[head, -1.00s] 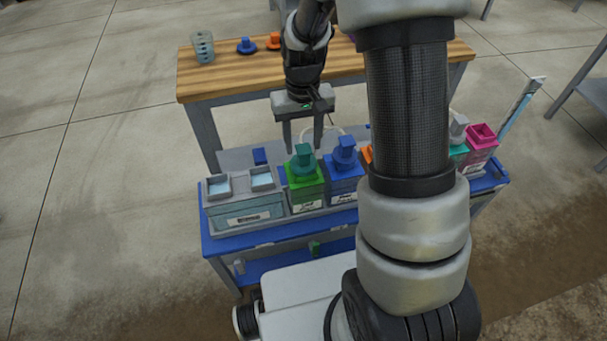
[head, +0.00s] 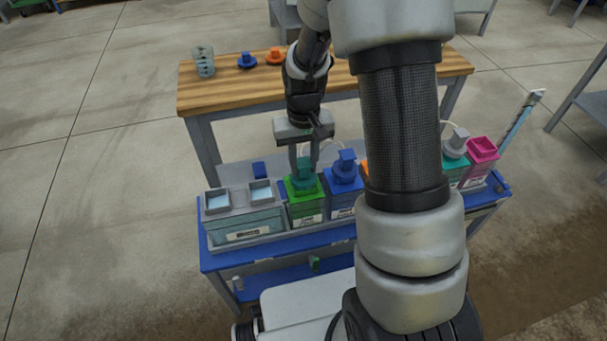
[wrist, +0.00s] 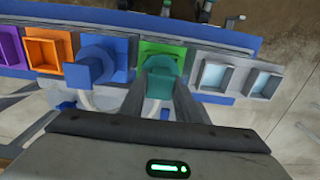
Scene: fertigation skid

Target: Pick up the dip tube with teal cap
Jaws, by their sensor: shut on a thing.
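The dip tube's teal cap (head: 304,175) sits at the mouth of the green container (head: 306,210) on the blue bench. My gripper (head: 304,168) has come down over it, one finger on each side, and is shut on the cap. In the wrist view the teal cap (wrist: 160,82) lies between the two fingers (wrist: 160,92), over the green container (wrist: 163,50). The tube below the cap is hidden inside the container.
A blue container with a blue cap (head: 344,170) stands close on the right. A grey unit with two open cups (head: 240,212) stands on the left. Behind is a wooden table (head: 225,92) with small coloured parts. My arm hides part of the row.

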